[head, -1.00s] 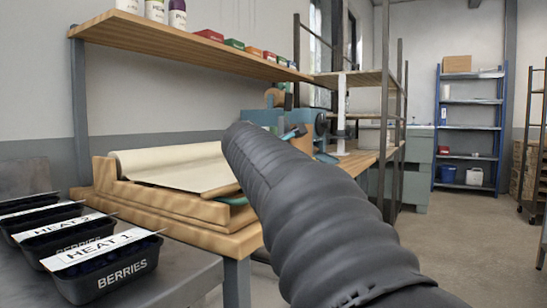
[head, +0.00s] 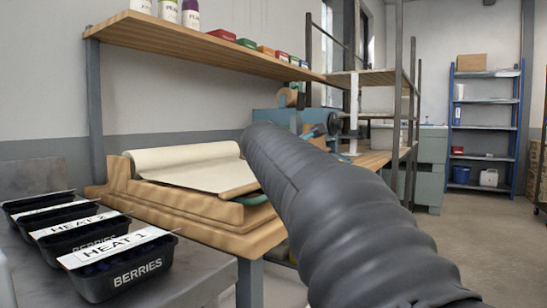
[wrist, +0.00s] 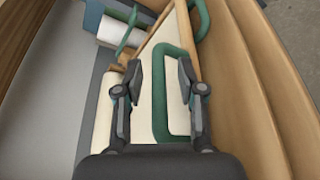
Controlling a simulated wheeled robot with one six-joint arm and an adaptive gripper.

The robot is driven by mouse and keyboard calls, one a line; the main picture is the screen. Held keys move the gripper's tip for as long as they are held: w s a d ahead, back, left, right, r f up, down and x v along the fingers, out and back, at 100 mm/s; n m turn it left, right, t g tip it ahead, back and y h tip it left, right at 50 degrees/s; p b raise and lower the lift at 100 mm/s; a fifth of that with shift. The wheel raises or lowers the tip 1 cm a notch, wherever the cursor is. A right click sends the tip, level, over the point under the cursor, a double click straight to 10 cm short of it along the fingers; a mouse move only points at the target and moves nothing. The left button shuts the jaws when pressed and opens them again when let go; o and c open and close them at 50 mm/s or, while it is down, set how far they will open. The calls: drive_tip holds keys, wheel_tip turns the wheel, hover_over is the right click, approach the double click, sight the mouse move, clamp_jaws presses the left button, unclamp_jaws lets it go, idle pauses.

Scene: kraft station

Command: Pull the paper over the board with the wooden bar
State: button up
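The cream paper (head: 205,178) comes off a roll (head: 180,158) and lies across the wooden board (head: 175,205). A wooden bar (head: 240,189) lies along the paper's right end, with a green part (head: 254,199) beside it. In the wrist view, a green loop handle (wrist: 160,95) shows below my gripper (wrist: 160,72). The gripper's two fingers are spread wide, with nothing visibly held between them. Part of the loop lies between the fingers in the picture; I cannot tell whether they touch it. In the head view, my arm hides the gripper and the board's right end.
Several black berry trays (head: 120,268) with white labels stand on a grey table (head: 200,275) at the left front. A wooden shelf (head: 190,45) with bottles and small boxes hangs above the board. A blue device (head: 275,120) stands behind. The floor to the right is open.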

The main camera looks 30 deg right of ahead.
drive_tip(key=v, duration=1.2)
drive_tip(key=shift+d, duration=0.1)
